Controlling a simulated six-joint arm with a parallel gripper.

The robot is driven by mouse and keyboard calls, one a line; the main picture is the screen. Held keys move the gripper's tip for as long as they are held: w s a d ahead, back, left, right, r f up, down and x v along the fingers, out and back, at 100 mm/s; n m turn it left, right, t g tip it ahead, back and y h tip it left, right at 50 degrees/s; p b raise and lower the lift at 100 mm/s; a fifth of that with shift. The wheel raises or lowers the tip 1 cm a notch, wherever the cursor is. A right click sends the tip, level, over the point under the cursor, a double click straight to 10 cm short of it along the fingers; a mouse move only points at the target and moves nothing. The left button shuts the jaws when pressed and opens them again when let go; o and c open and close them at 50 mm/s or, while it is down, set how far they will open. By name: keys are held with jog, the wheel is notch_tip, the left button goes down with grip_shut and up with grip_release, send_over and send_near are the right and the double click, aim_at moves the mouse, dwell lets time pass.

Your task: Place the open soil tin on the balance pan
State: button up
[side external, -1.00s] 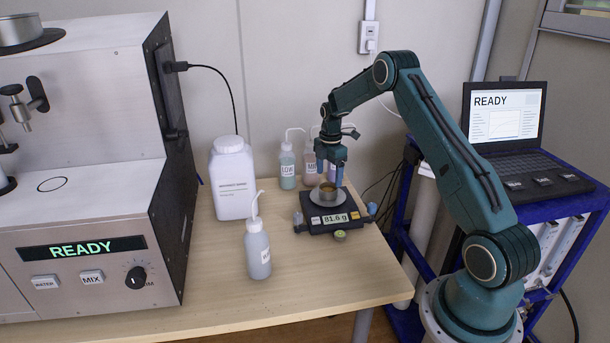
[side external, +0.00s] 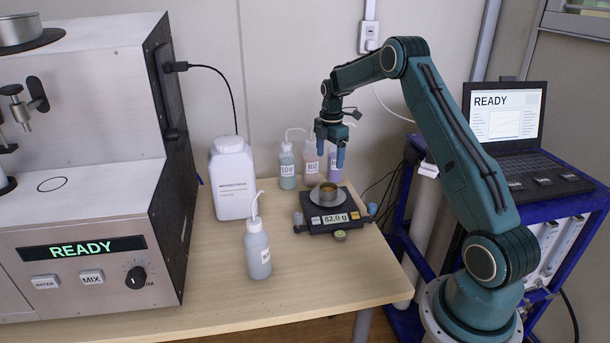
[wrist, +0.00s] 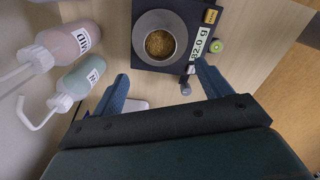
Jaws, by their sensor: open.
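The open soil tin (side external: 328,191) stands upright on the round pan (side external: 316,200) of the black balance (side external: 335,224). The balance display reads 82.0 g. In the wrist view the tin (wrist: 160,44) shows brown soil inside and sits on the grey pan (wrist: 143,21). My gripper (side external: 330,162) is open and empty, above the tin and apart from it. In the wrist view its two fingers (wrist: 160,82) are spread wide, with nothing between the tips.
Wash bottles stand behind the balance: a green one (side external: 287,170), a pink one (side external: 311,165) and a purple one. A white jug (side external: 232,180) and a clear wash bottle (side external: 258,252) stand to the left. The front right tabletop is clear.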

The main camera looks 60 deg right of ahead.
jog(key=s+a+r+m+t, duration=0.1)
jog(key=s+a+r+m, duration=0.25)
jog(key=a+r, duration=0.65)
jog(key=s+a+r+m+t, duration=0.1)
jog(key=s+a+r+m, duration=0.3)
jog(key=a+r, duration=0.55)
jog(key=s+a+m+t, duration=0.1)
jog(key=s+a+m, duration=0.2)
jog(key=s+a, duration=0.3)
jog(key=s+a+m+t, duration=0.2)
jog(key=s+a, duration=0.5)
jog(key=s, duration=0.9)
jog(key=shift+m+t, duration=0.3)
jog(key=shift+m, duration=0.25)
